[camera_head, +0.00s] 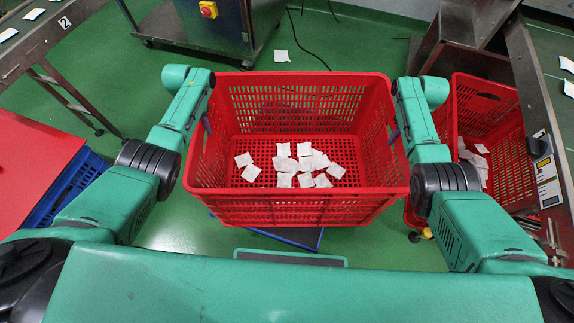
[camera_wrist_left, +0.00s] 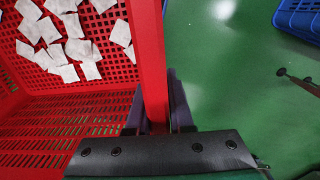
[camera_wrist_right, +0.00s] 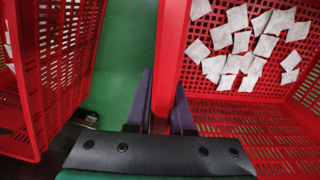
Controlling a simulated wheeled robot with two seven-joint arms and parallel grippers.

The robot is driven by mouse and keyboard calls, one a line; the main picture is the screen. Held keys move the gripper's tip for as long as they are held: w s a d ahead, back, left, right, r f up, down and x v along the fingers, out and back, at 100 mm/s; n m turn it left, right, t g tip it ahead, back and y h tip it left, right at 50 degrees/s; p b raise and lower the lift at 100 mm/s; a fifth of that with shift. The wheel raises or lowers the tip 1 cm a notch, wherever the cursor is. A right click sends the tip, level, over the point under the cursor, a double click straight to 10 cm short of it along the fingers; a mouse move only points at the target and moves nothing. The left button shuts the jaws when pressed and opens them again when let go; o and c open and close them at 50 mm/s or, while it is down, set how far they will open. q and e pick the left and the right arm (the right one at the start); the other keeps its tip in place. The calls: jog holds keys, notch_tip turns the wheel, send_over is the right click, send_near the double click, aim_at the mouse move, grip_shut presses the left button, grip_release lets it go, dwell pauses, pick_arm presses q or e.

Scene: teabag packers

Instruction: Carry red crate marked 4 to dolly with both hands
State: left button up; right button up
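The red crate (camera_head: 300,207) is in front of me in the head view, upright, with several white teabags (camera_head: 290,165) on its floor. No number 4 shows on it. My left gripper (camera_head: 207,124) has its fingers on both sides of the crate's left wall (camera_wrist_left: 150,60), closed on it. My right gripper (camera_head: 394,136) holds the right wall (camera_wrist_right: 170,60) in the same way. A blue frame (camera_head: 300,240), possibly the dolly, shows partly under the crate. I cannot tell whether they touch.
Another red crate (camera_head: 480,100) with teabags stands close on the right, a caster (camera_head: 427,233) near its base. A red panel (camera_head: 30,165) and blue crate (camera_head: 75,185) are at left. Steel machines (camera_head: 210,25) stand behind.

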pick_arm(q)
jog(key=o, duration=0.4)
jog(key=shift+r, duration=0.15)
jog(key=shift+c, duration=0.2)
pick_arm(e)
jog(key=o, duration=0.4)
jog(key=shift+r, duration=0.15)
jog(key=shift+c, duration=0.2)
pick_arm(q)
jog(key=shift+s, duration=0.1)
pick_arm(e)
jog(key=shift+s+r, duration=0.1)
pick_arm(q)
jog(key=shift+r, duration=0.1)
notch_tip(320, 180, up, 12)
jog(key=shift+f, duration=0.15)
pick_arm(e)
jog(key=shift+r, duration=0.15)
notch_tip(320, 180, up, 12)
jog(key=shift+f, duration=0.15)
jog(key=shift+f, duration=0.1)
